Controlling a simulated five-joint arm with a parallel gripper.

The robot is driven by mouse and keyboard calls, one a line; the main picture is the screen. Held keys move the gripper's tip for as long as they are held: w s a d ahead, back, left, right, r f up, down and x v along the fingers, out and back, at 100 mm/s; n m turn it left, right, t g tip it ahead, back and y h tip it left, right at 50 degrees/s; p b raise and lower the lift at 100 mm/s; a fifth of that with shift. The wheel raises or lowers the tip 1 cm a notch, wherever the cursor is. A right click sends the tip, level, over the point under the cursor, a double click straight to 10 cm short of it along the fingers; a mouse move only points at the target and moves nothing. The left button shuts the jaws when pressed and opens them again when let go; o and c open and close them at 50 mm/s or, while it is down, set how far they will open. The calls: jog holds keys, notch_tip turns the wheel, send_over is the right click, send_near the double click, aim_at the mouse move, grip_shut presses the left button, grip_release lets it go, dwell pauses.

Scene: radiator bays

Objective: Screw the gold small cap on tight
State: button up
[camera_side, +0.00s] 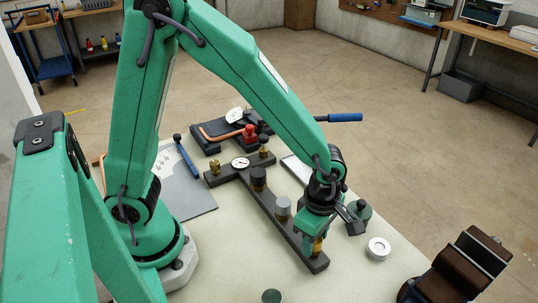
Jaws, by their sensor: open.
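A dark T-shaped bar (275,194) lies on the pale table, with several caps or fittings standing along it. A small gold piece (317,247) stands upright near the bar's front end, its upper part hidden by my gripper. My gripper (314,240) points down over this piece with its jaws open. I cannot tell whether the fingers touch it or how tightly it sits. Other small gold fittings stand at the bar's left end (215,166) and far end (264,146).
A black cap (258,178) and a grey cap (283,207) stand on the bar behind my gripper. A dark green round piece (359,209) and a white ring-like piece (378,248) are close on the right. A brown block (470,265) stands at the lower right.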

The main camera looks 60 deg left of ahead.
grip_shut()
jog(key=shift+m, duration=0.3)
